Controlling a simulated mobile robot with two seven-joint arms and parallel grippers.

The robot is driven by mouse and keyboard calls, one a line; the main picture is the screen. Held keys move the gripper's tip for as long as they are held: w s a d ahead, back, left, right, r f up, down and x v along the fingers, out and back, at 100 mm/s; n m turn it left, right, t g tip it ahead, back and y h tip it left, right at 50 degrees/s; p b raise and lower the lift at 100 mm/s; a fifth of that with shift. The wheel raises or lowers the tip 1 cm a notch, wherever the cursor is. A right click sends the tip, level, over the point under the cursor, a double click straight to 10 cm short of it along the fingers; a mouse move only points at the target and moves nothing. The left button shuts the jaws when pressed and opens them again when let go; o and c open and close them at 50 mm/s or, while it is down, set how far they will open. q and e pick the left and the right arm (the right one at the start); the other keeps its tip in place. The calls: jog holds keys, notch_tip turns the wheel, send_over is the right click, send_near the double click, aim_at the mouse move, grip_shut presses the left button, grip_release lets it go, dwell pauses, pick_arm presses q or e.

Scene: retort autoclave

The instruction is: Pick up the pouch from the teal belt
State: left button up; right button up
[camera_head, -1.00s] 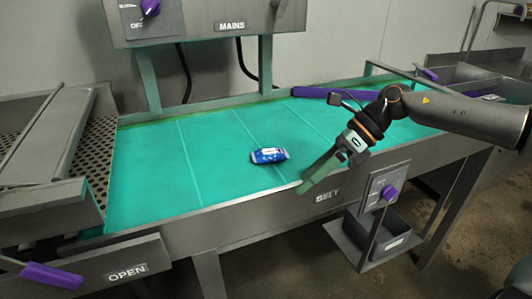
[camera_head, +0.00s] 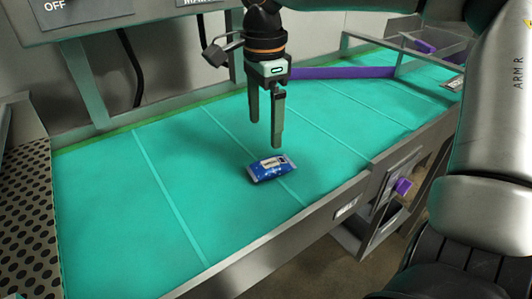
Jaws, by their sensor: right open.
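The pouch (camera_head: 272,168) is a small blue packet with a pale printed patch. It lies flat on the teal belt (camera_head: 120,222), near the middle of the view. My right gripper (camera_head: 265,133) points down over the belt, just behind and above the pouch. Its two fingers are apart with nothing between them. The fingertips look clear of the pouch, though their exact height is hard to tell. My left gripper is out of view.
A perforated metal plate (camera_head: 27,215) borders the belt at the left. A purple bar (camera_head: 342,72) crosses the belt's far right part. A metal rail (camera_head: 285,236) runs along the front edge, with a purple knob (camera_head: 402,186) below it. The belt around the pouch is otherwise clear.

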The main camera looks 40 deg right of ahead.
aim_at(267, 165)
jog(key=f, duration=0.9)
jog(key=shift+s+f+p, duration=0.2)
jog(key=shift+s+p, duration=0.1)
jog(key=c, duration=1.5)
jog(key=shift+o, duration=0.2)
jog(key=shift+r, duration=0.1)
